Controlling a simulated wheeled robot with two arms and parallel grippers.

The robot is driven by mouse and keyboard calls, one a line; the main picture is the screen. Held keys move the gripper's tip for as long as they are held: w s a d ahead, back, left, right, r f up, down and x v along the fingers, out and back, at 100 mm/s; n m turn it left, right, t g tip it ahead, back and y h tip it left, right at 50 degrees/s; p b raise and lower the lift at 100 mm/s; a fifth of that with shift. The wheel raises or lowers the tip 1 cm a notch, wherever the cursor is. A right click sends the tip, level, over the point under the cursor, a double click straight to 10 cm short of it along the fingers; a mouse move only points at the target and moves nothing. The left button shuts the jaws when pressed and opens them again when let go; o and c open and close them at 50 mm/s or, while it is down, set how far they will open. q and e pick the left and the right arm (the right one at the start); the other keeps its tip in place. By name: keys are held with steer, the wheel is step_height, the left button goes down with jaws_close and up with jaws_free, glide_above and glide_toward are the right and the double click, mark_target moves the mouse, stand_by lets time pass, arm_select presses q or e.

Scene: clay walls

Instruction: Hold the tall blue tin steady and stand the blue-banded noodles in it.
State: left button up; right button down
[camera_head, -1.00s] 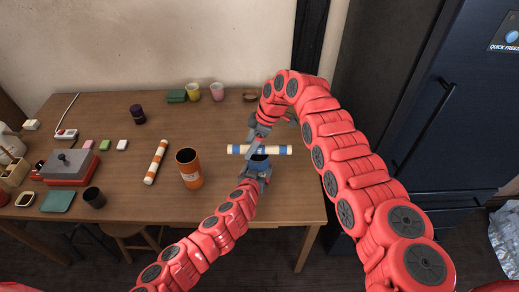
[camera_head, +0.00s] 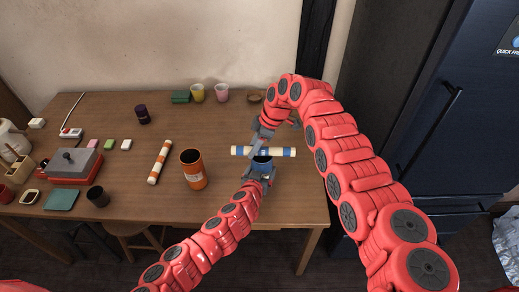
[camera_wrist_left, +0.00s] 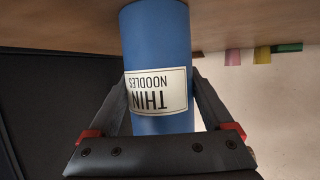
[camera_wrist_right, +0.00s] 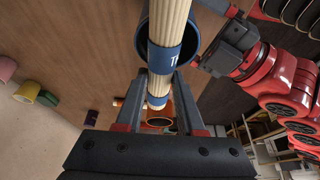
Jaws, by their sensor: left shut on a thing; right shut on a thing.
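The blue tin (camera_head: 262,163) stands upright near the table's right front. In the left wrist view the tin (camera_wrist_left: 157,40) bears a "THIN NOODLES" label, upside down there. My left gripper (camera_head: 258,173) is shut around the tin from the front. The blue-banded noodles (camera_head: 272,152) are a pale bundle lying level just above the tin's mouth. My right gripper (camera_head: 262,143) is shut on the bundle near its middle. In the right wrist view the noodles (camera_wrist_right: 172,25) cross over the tin's dark opening (camera_wrist_right: 190,47). The gap between bundle and rim is hard to judge.
An orange tin (camera_head: 194,170) and orange-banded noodles (camera_head: 160,162) are to the left. A dark cup (camera_head: 97,196), green mat (camera_head: 62,199) and red-and-grey appliance (camera_head: 70,165) are farther left. Yellow (camera_head: 197,92) and pink (camera_head: 222,93) cups stand at the back.

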steer(key=r, duration=0.9)
steer(key=shift+a, duration=0.2)
steer(key=shift+a+r, duration=0.2)
steer(key=shift+a, duration=0.05)
steer(key=a, duration=0.2)
steer(key=a+y, duration=0.1)
steer(key=a+f+y, duration=0.1)
steer(key=a, duration=0.1)
steer(key=shift+w+a+f, duration=0.1)
steer(key=shift+w+a, duration=0.15)
steer(key=shift+a, duration=0.05)
steer(key=shift+a+y, duration=1.2)
steer(key=shift+a, duration=1.05)
step_height(320, 180, up, 10)
steer(key=m+t+y, duration=0.3)
steer(key=m+t, duration=0.9)
steer(key=t, duration=0.7)
glide_above(265, 148)
steer(key=s, duration=0.2)
steer(key=shift+h, duration=0.3)
steer(key=shift+f, duration=8.25)
